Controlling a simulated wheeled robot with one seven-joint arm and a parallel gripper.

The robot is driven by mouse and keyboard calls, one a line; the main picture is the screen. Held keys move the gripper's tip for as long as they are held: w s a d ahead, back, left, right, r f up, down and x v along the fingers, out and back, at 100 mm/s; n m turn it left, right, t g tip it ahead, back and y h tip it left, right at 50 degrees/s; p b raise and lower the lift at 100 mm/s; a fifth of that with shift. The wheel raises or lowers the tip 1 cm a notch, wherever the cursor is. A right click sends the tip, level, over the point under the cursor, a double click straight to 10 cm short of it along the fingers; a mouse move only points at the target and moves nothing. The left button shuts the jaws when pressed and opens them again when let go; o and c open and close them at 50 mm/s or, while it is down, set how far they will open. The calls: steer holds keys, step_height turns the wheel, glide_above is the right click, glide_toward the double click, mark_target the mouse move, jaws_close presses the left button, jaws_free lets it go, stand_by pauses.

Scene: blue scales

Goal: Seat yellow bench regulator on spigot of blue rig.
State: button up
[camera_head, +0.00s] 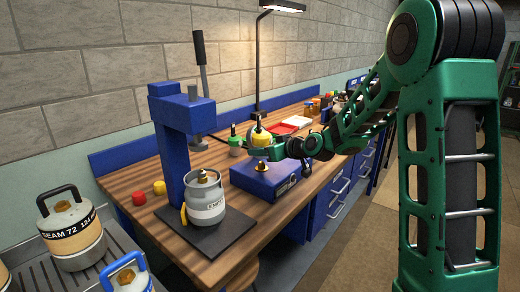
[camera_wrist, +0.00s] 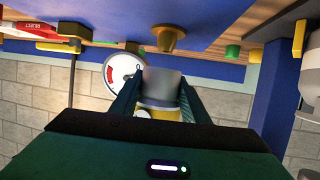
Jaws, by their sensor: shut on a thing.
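The yellow bench regulator (camera_head: 261,137) is held in my gripper (camera_head: 268,150), above the blue rig (camera_head: 262,184). The rig is a low blue block on the bench with a brass spigot (camera_head: 262,166) upright on its top. In the wrist view, which looks upside down, my gripper (camera_wrist: 163,92) is shut around the regulator's grey collar and yellow body (camera_wrist: 163,113). Its white dial (camera_wrist: 121,70) shows beside the fingers. The spigot (camera_wrist: 168,40) stands apart from the regulator, with a visible gap. The regulator's lower opening is not clearly seen.
A blue press (camera_head: 172,140) with a lever stands left of the rig. A grey cylinder (camera_head: 205,200) stands on its dark base plate (camera_head: 215,240). A green-based item (camera_head: 235,145) is close behind the rig. A red tray (camera_head: 284,128) and lamp stand farther back.

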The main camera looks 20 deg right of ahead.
steer(key=shift+f, duration=2)
steer(key=shift+f, duration=0.15)
steer(key=o, duration=1.4)
steer(key=shift+s, duration=0.1)
steer(key=v, duration=1)
steer(key=shift+s+d, duration=0.15)
steer(key=shift+s, duration=0.05)
